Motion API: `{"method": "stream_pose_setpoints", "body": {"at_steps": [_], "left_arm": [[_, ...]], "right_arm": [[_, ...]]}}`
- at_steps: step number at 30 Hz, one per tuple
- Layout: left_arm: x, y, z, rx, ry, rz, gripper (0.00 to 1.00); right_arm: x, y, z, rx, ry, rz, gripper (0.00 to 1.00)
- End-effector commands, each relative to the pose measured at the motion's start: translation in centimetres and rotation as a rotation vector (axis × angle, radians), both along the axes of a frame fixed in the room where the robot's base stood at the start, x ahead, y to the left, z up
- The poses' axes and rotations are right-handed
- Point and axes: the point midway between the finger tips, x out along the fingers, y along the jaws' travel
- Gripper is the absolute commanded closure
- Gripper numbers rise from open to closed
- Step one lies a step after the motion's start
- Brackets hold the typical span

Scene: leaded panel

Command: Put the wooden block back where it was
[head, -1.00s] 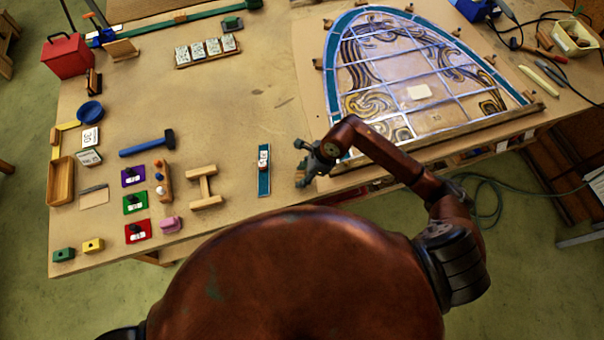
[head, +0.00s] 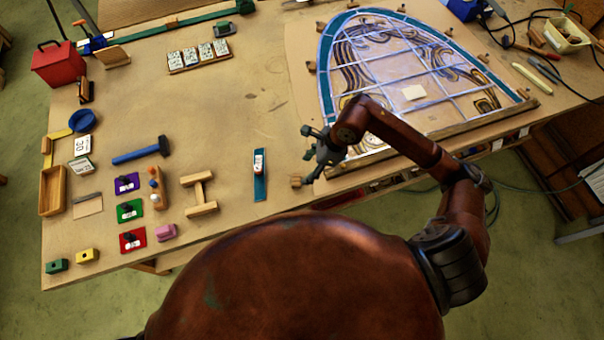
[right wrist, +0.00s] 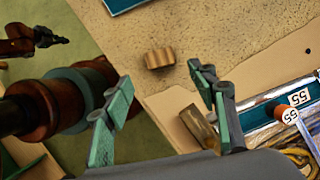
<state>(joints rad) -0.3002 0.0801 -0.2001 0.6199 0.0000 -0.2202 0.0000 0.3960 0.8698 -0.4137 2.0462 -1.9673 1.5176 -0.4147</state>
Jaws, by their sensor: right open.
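The wooden block (head: 296,181) is a small brown piece on the bare table near its front edge, left of the leaded panel's lower corner. It also shows in the right wrist view (right wrist: 158,58), ahead of the fingers and touched by neither. My right gripper (head: 312,145) is open and empty, just above and to the right of the block in the head view. Its spread green fingers show in the right wrist view (right wrist: 162,105). What looks like my left gripper (right wrist: 45,38) is small and dark at the upper left of that view; its jaws are unclear.
The leaded panel (head: 414,92) lies right of the block, with a wooden rail (head: 440,137) along its lower edge. A blue-green strip (head: 260,183) lies left of the block.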

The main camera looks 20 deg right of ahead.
Motion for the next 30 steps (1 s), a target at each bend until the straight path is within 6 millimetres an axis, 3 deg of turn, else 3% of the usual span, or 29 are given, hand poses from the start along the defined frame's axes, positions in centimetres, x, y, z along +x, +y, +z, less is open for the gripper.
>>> {"method": "stream_pose_setpoints", "body": {"at_steps": [3, 9, 25, 28, 30], "left_arm": [[0.0, 0.0, -0.4, 0.0, 0.0, 0.0, 1.0], [0.0, 0.0, -0.5, 0.0, 0.0, 0.0, 1.0], [0.0, 0.0, -0.5, 0.0, 0.0, 0.0, 1.0], [0.0, 0.0, -0.5, 0.0, 0.0, 0.0, 1.0], [0.0, 0.0, -0.5, 0.0, 0.0, 0.0, 1.0]], "right_arm": [[-0.2, -0.6, 1.6, -0.002, -0.002, 0.0, 0.47], [-0.4, -1.1, 2.8, 0.0, 0.0, 0.0, 0.47], [-0.4, -1.1, 2.8, 0.0, 0.001, -0.001, 0.47], [-0.6, -0.4, 3.0, 0.029, 0.001, 0.001, 0.47], [-1.1, 1.3, 3.4, 0.099, 0.005, -0.001, 0.47]]}}
